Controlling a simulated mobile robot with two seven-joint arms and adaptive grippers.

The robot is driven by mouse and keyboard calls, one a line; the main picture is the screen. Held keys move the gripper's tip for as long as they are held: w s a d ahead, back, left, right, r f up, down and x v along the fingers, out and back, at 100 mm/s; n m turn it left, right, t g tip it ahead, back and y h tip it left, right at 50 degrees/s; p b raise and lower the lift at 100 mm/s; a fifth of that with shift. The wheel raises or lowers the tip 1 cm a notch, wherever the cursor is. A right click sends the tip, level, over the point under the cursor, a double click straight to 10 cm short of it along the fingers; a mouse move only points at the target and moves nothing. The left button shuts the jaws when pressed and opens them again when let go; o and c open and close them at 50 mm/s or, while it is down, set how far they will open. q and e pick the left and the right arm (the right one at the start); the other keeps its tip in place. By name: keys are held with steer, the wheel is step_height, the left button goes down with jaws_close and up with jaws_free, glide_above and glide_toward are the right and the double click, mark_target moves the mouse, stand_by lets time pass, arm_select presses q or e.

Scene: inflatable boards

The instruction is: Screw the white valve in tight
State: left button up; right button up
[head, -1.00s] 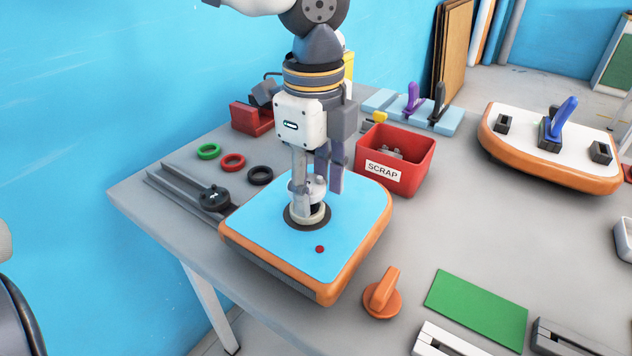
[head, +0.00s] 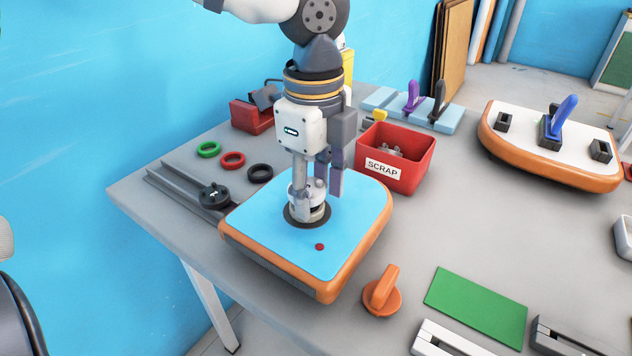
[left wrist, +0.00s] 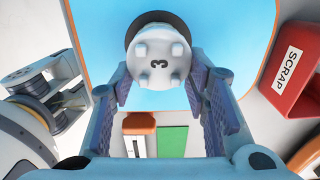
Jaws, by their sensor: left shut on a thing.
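The white valve (head: 321,206) stands upright in a dark round seat (head: 291,217) on the blue-topped, orange-sided board (head: 352,228). My left gripper (head: 316,195) points down at the valve from above, with its fingers around the valve's upper part. In the left wrist view the valve's knobbed white end (left wrist: 160,50) shows a dark mark between the two fingers. My left gripper is shut on the valve. The fingers hide part of it in the head view, and its lower end inside the seat is hidden. My right gripper is not in view.
A red SCRAP bin (head: 408,173) stands close behind the board to the right. An orange knob-shaped piece (head: 382,294) lies at its front right. Green, red and black rings (head: 232,160) and a dark railed tool (head: 212,196) lie to the left. A green sheet (head: 477,310) lies front right.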

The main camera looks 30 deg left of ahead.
mark_target(314, 193)
arm_select(q)
steer(key=shift+f, duration=0.5)
steer(key=o, duration=1.2)
step_height(314, 193, up, 12)
steer(key=shift+s, duration=0.15)
